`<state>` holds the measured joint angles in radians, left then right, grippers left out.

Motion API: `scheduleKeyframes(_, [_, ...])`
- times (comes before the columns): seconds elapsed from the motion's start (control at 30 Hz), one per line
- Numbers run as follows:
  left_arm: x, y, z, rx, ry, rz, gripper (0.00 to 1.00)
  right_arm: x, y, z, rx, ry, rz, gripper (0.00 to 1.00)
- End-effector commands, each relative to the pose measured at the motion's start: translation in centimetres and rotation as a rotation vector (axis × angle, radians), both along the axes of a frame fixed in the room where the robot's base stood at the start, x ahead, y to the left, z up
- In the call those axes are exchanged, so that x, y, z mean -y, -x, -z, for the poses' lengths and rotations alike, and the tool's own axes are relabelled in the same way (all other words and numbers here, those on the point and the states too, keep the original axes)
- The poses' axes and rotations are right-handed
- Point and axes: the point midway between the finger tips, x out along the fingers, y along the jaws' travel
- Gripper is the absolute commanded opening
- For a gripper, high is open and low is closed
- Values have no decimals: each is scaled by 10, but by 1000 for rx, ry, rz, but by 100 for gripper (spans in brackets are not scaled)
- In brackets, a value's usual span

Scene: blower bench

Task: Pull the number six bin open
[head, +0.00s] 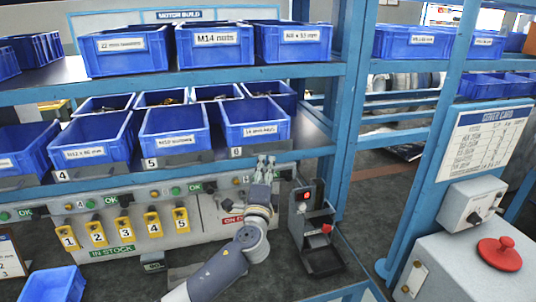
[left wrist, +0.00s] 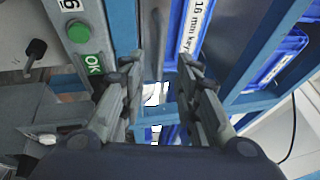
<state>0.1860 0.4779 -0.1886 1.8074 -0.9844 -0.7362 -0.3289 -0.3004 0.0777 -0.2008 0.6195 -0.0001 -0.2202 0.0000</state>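The number six bin (head: 251,115) is a blue open-topped bin at the right end of the middle shelf row. Its white label reads like "16 mm keys", and the "6" tag is on the shelf edge below it. In the left wrist view its labelled front (left wrist: 210,28) shows beyond the fingers at the top. My left gripper (head: 265,160) is just below and in front of this bin at the shelf edge. In the left wrist view the gripper (left wrist: 158,82) has its fingers apart with nothing held between them. I cannot tell whether a fingertip touches the bin. My right gripper is not in view.
Bins four (head: 92,138) and five (head: 173,132) stand left of bin six. Below is a grey panel with green OK buttons (left wrist: 79,32) and yellow numbered tags (head: 125,229). A black holder (head: 317,240) stands right of my arm. A blue upright (head: 354,100) bounds the shelf.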

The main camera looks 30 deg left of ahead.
Motion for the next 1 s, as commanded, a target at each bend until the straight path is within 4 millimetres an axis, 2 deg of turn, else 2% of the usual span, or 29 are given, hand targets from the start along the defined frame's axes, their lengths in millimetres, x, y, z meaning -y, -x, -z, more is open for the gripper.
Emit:
scheduleKeyframes(0.1, [-10, -20, -7, 0, -1, -2, 30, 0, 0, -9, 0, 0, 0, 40])
scheduleKeyframes(0.3, [-21, -41, -10, -1, 1, -1, 30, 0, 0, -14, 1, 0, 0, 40])
scheduleKeyframes(0.5, [-25, -50, -10, -1, 3, -1, 30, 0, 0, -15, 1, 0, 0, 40])
scheduleKeyframes(0.77, [-26, -51, -10, -1, 3, -1, 30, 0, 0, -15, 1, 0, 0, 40])
scheduleKeyframes(0.9, [-25, -51, -10, -1, 3, -1, 0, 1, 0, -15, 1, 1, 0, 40])
scheduleKeyframes(1.0, [-25, -50, -10, -1, 3, -1, 0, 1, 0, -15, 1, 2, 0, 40])
